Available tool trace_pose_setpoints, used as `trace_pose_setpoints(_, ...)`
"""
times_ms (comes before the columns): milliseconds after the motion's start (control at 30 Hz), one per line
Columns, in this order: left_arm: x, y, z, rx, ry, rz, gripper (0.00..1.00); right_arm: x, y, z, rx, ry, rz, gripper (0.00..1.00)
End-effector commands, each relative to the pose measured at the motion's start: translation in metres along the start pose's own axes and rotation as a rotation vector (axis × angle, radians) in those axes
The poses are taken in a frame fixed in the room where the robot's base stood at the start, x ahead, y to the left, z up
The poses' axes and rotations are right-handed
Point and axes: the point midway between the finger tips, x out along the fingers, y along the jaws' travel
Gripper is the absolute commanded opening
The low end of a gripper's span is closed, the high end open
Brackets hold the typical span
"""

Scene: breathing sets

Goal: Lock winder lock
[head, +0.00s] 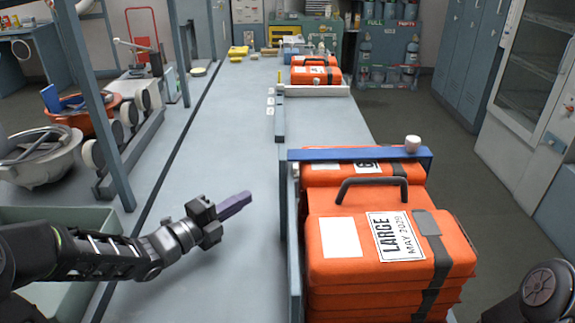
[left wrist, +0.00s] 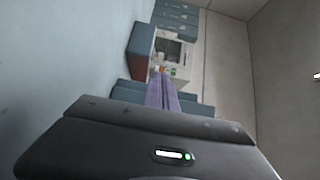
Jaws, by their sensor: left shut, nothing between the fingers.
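My left gripper (head: 243,203) is over the long grey worktop (head: 200,283), left of the orange cases. Its purple fingers are shut with nothing between them. They also show at the centre of the left wrist view (left wrist: 162,90), pointing away. I cannot make out a part that is surely the winder lock. A device with a white arm (head: 137,48) stands at the far left, too small to read in detail. My right gripper is not in view.
Orange cases (head: 345,250), one labelled LARGE, are stacked at the right behind a low divider. A blue bar (head: 360,154) with a white knob (head: 412,143) crosses them. A bowl (head: 40,165) and posts stand at the left. The worktop's middle is clear.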

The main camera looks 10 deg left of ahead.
Motion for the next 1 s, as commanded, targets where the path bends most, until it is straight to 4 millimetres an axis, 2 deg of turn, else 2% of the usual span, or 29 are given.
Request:
trace_pose_setpoints(300,0.001,0.000,0.000,0.000,0.000,0.000,0.00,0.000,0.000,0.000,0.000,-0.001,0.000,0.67)
trace_pose_setpoints(467,0.010,0.000,0.000,-0.001,0.001,-0.002,0.00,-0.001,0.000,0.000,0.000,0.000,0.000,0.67)
trace_pose_setpoints(667,0.038,-0.001,0.000,-0.003,0.002,-0.003,0.00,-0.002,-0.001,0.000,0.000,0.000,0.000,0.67)
trace_pose_setpoints(1000,0.106,-0.001,-0.001,-0.005,0.003,-0.004,0.00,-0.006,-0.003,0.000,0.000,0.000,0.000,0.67)
